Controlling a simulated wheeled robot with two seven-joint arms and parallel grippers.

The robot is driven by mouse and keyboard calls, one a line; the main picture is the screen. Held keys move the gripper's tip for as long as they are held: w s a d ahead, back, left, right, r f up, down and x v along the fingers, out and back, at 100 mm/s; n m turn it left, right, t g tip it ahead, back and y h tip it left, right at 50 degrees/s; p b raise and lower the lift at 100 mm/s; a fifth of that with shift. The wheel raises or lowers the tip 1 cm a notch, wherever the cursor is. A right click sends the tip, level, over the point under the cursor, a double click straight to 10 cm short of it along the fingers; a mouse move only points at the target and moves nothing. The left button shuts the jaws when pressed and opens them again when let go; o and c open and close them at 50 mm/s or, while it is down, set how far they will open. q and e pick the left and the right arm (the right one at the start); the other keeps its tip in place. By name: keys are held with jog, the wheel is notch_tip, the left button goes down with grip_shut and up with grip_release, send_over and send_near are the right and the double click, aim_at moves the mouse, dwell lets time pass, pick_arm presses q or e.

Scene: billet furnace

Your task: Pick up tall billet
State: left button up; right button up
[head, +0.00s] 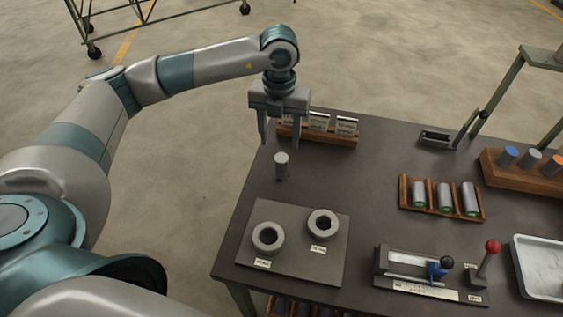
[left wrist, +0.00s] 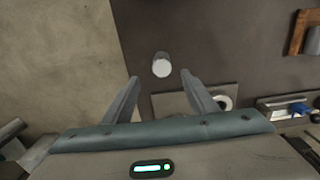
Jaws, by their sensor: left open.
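The tall billet (head: 281,167) is a grey metal cylinder standing upright on the dark table (head: 370,160) near its left edge. In the left wrist view its pale round top (left wrist: 161,67) shows just beyond the fingertips, between their lines. My left gripper (head: 280,142) points down with its fingers apart, above and close to the billet in the head view. It also shows in the left wrist view (left wrist: 160,80), open and empty. My right gripper is not in view.
A plate (head: 292,275) with two ring-shaped holders lies in front of the billet. A wooden rack (head: 335,137) with labelled pieces stands behind it. To the right are a wooden tray (head: 403,200) of cylinders, a lever fixture (head: 420,283) and a white tray (head: 520,270).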

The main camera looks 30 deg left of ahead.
aim_at(281, 157)
pick_arm(q)
jog(key=shift+f+p, duration=0.35)
jog(key=shift+f, duration=1.35)
jog(key=shift+d+f+p, duration=0.1)
jog(key=shift+f+p, duration=0.55)
jog(key=shift+p, duration=0.2)
notch_tip(281, 157, down, 3)
jog(key=shift+w+d+p, duration=0.1)
jog(key=shift+w+p, duration=0.05)
jog(key=shift+p, duration=0.6)
jog(key=shift+f, duration=0.45)
jog(key=shift+r, duration=0.1)
grip_shut()
